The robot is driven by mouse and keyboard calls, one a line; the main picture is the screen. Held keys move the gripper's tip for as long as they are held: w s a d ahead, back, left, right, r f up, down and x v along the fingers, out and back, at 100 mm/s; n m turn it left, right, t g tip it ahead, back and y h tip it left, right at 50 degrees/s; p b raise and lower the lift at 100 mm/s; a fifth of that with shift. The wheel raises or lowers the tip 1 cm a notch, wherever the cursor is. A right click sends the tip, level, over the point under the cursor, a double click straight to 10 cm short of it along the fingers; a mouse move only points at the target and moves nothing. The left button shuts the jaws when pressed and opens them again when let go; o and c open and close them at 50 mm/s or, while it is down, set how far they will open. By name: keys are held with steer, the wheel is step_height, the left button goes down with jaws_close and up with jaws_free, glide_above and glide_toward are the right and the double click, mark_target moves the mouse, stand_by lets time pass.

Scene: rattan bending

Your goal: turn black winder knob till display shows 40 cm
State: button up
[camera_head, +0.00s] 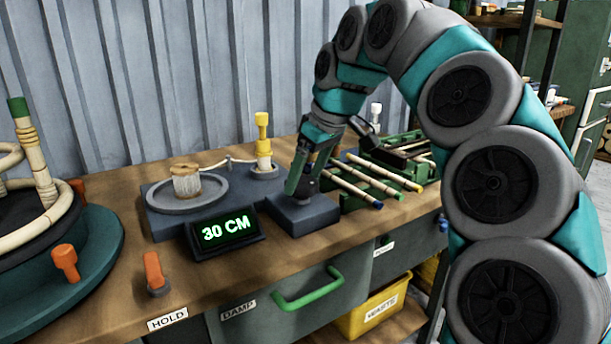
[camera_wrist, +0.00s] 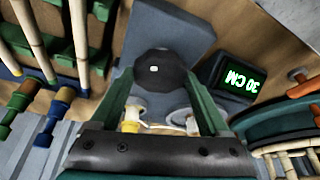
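The display (camera_head: 226,229) reads 30 CM in green; it also shows in the wrist view (camera_wrist: 240,80), turned over. The black winder knob (camera_wrist: 160,68) has a white dot on its top and sits on a grey-blue base block (camera_head: 291,218). In the head view my gripper (camera_head: 303,186) points down over this block and hides most of the knob. In the wrist view my gripper's (camera_wrist: 159,75) two green fingers stand apart, one on each side of the knob, their tips close to its edges. I cannot tell whether they touch it.
A thread spool (camera_head: 186,183) stands on a round plate left of the block. A yellow post (camera_head: 262,140) is behind it. Rattan sticks (camera_head: 373,180) lie on a green rack at right. A teal turntable (camera_head: 95,260) and an orange HOLD lever (camera_head: 154,270) are at left.

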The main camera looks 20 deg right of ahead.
steer(key=c, duration=0.9)
steer(key=shift+o, duration=0.2)
steer(key=shift+f+m+b, duration=0.1)
steer(key=shift+m+b, duration=0.2)
steer(key=shift+m+h+b, duration=0.4)
steer(key=shift+m, duration=0.2)
steer(key=m+h+b, duration=0.1)
steer(key=m, duration=0.2)
steer(key=shift+s+a+m+t, duration=0.1)
steer(key=shift+a+m+t, duration=0.05)
steer(key=shift+m+t, duration=0.2)
steer(key=m+h+b, duration=0.1)
steer(key=m+h, duration=0.1)
steer(key=m, duration=0.2)
steer(key=shift+a, duration=0.2)
steer(key=shift+a+m+h+b, duration=0.1)
steer(key=shift+m+h+b, duration=0.3)
steer(key=shift+m, duration=0.75)
